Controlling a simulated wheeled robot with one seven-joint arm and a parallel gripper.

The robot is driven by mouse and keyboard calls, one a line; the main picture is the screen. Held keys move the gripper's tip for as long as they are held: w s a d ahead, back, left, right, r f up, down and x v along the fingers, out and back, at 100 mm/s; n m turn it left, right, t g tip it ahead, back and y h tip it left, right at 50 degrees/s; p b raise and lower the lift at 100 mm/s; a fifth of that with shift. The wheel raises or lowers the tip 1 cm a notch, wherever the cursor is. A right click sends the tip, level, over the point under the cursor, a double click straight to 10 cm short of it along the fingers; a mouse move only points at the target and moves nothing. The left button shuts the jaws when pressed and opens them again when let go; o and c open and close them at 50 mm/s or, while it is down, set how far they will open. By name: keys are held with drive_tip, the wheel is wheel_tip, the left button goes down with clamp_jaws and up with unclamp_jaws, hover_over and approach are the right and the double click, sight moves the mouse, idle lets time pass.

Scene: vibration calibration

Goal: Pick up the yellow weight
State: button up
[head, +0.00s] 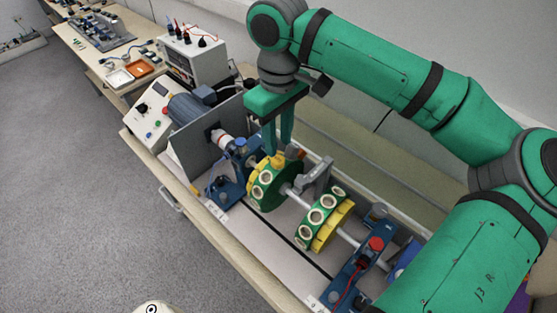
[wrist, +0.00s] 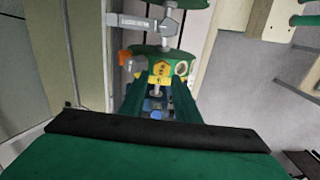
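A yellow weight (wrist: 160,75) with a silver bolt shows in the wrist view at the edge of a green disc with round holes. In the head view the left green disc (head: 266,186) sits on a horizontal shaft, with yellow parts (head: 256,164) at its upper left side. My gripper (head: 279,146) points down just above this disc. In the wrist view its two green fingers (wrist: 158,88) are apart, with the yellow weight seen in the gap between them. I cannot tell whether the fingers touch it. The fingers hide part of the disc's top in the head view.
A second green disc with yellow parts (head: 338,224) is on the same shaft to the right. A grey bracket (head: 315,178) stands between the discs. Blue bearing stands (head: 226,190) and a motor (head: 190,112) line the bench. An orange item (wrist: 125,58) is left of the weight.

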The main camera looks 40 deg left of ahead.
sight(276, 158)
drive_tip(key=shift+s+a+f, duration=0.1)
drive_tip(key=shift+f, duration=1.2)
drive_tip(key=shift+a+f, duration=0.1)
drive_tip(key=shift+f, duration=1.15)
drive_tip(key=c, duration=0.7)
